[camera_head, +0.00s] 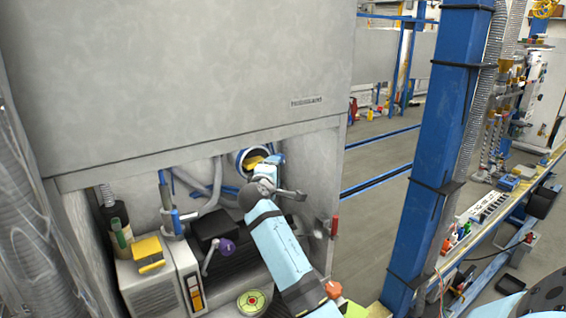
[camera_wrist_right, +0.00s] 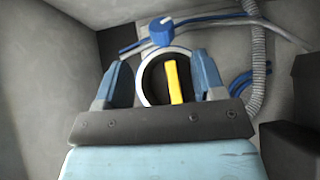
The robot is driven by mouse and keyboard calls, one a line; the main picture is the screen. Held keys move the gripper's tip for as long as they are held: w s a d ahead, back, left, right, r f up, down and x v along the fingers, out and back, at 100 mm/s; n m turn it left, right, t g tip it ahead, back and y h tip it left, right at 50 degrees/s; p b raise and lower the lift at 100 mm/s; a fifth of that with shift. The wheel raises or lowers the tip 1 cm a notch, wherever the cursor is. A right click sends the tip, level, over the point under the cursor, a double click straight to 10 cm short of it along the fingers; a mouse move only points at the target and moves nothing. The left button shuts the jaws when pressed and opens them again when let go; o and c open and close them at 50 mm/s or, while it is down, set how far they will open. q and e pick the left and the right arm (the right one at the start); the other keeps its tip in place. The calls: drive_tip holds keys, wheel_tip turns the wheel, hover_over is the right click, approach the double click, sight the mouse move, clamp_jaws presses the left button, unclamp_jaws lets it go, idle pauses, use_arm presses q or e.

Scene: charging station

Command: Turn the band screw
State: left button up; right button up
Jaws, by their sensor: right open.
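A round ring-shaped band (camera_wrist_right: 143,87) with a dark inside is in the recess, and a blue knob-like screw (camera_wrist_right: 162,31) sits on its top edge. A yellow bar (camera_wrist_right: 173,82) stands upright across the ring's opening. My right gripper (camera_wrist_right: 158,64) is open, with one blue finger on each side of the ring and nothing held between them. The blue screw lies just beyond the fingertips. In the head view the ring (camera_head: 241,158) is partly hidden by my right gripper (camera_head: 272,163), and the screw cannot be made out. My left gripper is not in view.
The recess under a large grey cabinet (camera_head: 190,70) is narrow, with hoses (camera_head: 205,185) behind. A grey unit with a yellow block (camera_head: 148,252), a purple knob (camera_head: 226,246) and a green round disc (camera_head: 252,301) stand left of my arm. A side wall (camera_head: 312,165) is close on the right.

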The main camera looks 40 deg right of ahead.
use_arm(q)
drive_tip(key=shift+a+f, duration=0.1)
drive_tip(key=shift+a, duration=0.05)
use_arm(e)
drive_tip(key=x, duration=1)
drive_tip(key=shift+d, duration=0.1)
